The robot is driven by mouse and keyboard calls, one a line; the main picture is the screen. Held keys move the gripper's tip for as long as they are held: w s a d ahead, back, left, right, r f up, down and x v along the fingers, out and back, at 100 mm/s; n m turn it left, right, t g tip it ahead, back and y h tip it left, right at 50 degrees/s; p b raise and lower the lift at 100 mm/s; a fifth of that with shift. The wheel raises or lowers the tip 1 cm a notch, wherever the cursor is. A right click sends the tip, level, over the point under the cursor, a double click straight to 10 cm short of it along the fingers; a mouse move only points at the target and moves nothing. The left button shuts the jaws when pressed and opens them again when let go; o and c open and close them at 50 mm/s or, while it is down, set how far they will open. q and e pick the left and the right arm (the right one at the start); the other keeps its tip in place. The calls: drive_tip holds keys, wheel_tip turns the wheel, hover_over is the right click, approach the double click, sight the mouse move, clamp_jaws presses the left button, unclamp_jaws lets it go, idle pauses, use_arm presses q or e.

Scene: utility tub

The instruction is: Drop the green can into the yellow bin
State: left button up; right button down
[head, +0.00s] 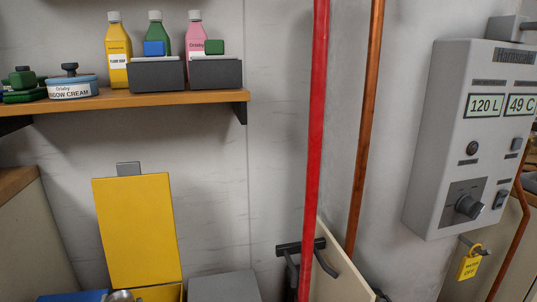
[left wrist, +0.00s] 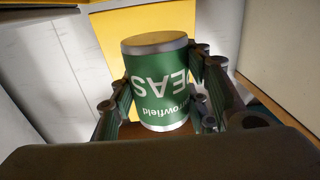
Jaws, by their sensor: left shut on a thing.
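The green can (left wrist: 160,90), with pale metal ends and lettering that shows upside down, is in the left wrist view. My left gripper (left wrist: 165,96) is shut on it, with a finger on either side. Yellow surfaces show behind the can there. In the head view the yellow bin (head: 168,293) is at the bottom left, cut by the frame edge, with its yellow lid (head: 136,230) standing up against the wall. A small silvery round shape is at the bin's opening; I cannot tell for certain what it is. My right gripper is not in view.
A blue bin (head: 72,297) and a grey bin (head: 225,287) flank the yellow one. Above, a wooden shelf (head: 190,99) holds bottles, tins and dark boxes. A red pipe (head: 317,120) and a copper pipe (head: 367,120) run vertically right of the bins. A grey control box (head: 440,140) hangs at right.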

use_arm(q)
drive_tip(key=o, duration=1.2)
wheel_tip(320, 180, up, 10)
drive_tip(key=shift+r, duration=0.1)
drive_tip(key=shift+s, duration=0.1)
